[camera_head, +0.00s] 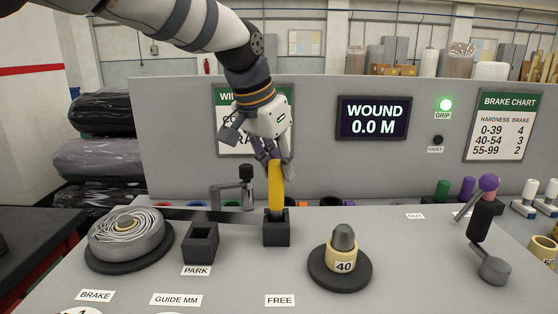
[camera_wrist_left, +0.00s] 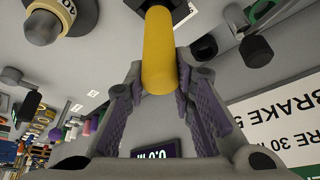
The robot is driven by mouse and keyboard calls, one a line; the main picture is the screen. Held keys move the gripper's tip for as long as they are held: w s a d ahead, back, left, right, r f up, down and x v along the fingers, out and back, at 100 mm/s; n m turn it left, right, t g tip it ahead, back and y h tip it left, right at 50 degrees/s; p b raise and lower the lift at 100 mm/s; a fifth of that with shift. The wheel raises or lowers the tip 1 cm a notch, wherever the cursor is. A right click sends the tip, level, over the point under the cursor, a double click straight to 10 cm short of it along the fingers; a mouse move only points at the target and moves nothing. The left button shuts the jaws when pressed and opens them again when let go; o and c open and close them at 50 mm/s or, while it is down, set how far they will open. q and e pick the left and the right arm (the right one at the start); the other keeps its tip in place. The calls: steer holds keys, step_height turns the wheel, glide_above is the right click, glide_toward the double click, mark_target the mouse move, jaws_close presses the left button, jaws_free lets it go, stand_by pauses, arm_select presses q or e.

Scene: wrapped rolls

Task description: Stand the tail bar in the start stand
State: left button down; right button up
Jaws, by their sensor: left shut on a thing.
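The tail bar is an upright yellow bar (camera_head: 276,190), and it also shows in the left wrist view (camera_wrist_left: 160,50). My left gripper (camera_head: 275,160) is shut on its upper part from above. The bar's lower end meets the top of a black square stand (camera_head: 276,232); I cannot tell how deep it sits in it. A dark strip (camera_head: 215,215) runs from the wound roll (camera_head: 127,237) toward the bar. Another black stand (camera_head: 200,243), open and empty, is to the left behind the PARK label. My right gripper is not in view.
A yellow core labelled 40 (camera_head: 343,260) sits on a dark round base to the right. The display (camera_head: 373,119) reads WOUND 0.0 M; the GRIP lamp is green.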

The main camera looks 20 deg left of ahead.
arm_select(q)
steer(key=shift+f, duration=0.15)
steer(key=c, duration=1.3)
jaws_free()
steer(key=shift+f, duration=0.1)
steer(key=v, duration=1.2)
